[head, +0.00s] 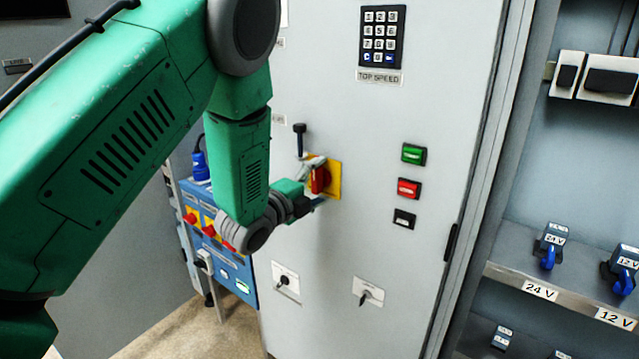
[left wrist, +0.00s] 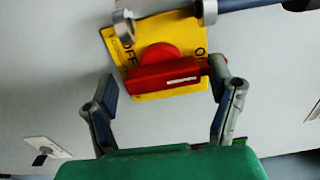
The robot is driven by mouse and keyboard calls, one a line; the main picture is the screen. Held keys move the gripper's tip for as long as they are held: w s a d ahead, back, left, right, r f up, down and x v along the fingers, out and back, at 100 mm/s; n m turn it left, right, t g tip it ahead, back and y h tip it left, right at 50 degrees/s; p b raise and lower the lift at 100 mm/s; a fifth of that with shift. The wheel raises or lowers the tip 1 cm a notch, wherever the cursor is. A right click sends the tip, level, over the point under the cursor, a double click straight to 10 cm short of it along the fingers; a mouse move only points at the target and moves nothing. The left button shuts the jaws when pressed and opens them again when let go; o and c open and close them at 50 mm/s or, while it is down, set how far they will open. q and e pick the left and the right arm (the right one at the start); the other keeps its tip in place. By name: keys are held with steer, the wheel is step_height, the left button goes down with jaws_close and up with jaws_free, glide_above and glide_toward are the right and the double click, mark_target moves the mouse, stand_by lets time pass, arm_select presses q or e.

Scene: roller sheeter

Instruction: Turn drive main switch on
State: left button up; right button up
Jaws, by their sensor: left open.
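The main switch is a red rotary handle (head: 319,181) on a yellow plate (head: 336,178) on the grey cabinet door. In the left wrist view the red handle (left wrist: 168,74) lies nearly level across the yellow plate (left wrist: 118,48), its right end slightly higher. Lettering that seems to read "OFF" shows at the plate's upper left; the right-hand label is partly hidden. My left gripper (head: 314,184) is at the switch, and in the left wrist view its open fingers (left wrist: 162,82) stand either side of the handle. The right finger is close to the handle's end; contact is unclear. My right gripper is not in view.
A black-knobbed lever (head: 300,139) stands just above the switch. Green (head: 413,154) and red (head: 409,188) buttons and a keypad (head: 381,37) are on the same door. Two small rotary switches (head: 286,282) (head: 367,293) sit below. A blue panel (head: 236,279) stands behind my left arm.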

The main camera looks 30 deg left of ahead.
arm_select(q)
steer(key=s+a, duration=0.1)
steer(key=s, duration=1)
steer(key=shift+s, duration=0.25)
steer(key=shift+f, duration=0.1)
steer(key=s+d+f+n+g+b, duration=0.1)
steer(key=s+f+n+g, duration=0.2)
steer(key=f, duration=0.5)
steer(key=s+d+f+n+g+y+b, duration=0.1)
steer(key=s+d+f+n+g, duration=0.15)
steer(key=f, duration=0.55)
steer(key=s+f+n+g+b, duration=0.1)
steer(key=s+f+n+g, duration=0.25)
steer(key=f, duration=0.55)
steer(key=s+d+f+n+g+b, duration=0.1)
steer(key=s+d+f+n+g, duration=0.2)
steer(key=s+f, duration=0.3)
steer(key=s+d+f+n+g+b, duration=0.1)
steer(key=s+d+f+n+g, duration=0.2)
steer(key=s, duration=1)
step_height(320, 180, down, 4)
steer(key=n+g, duration=0.2)
steer(key=n, duration=0.1)
steer(key=shift+f+b, duration=0.2)
steer(key=shift+b, duration=0.2)
